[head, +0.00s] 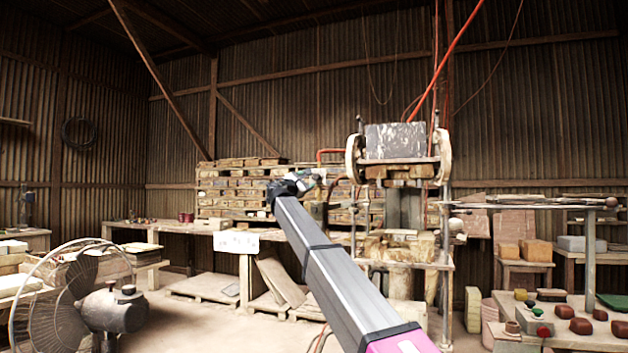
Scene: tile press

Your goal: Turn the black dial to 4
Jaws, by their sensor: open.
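My grey arm reaches up and away from the lower middle of the head view. My gripper (318,179) is at its far end, small and partly hidden by the dark wrist, in front of the stacked boards. It is open, and I see nothing held in it. On the table at the lower right are a small control with a green part (537,312) and a red button (545,330). A small dark piece (521,294) is near them; I cannot tell whether it is the black dial. No numbers can be read. My gripper is far from these things.
The table (575,340) at lower right also carries several red-brown lumps (581,326). A tile press (396,172) stands right of centre, behind my arm. A large fan (60,310) stands at lower left. Open floor (215,325) lies between the fan and my arm.

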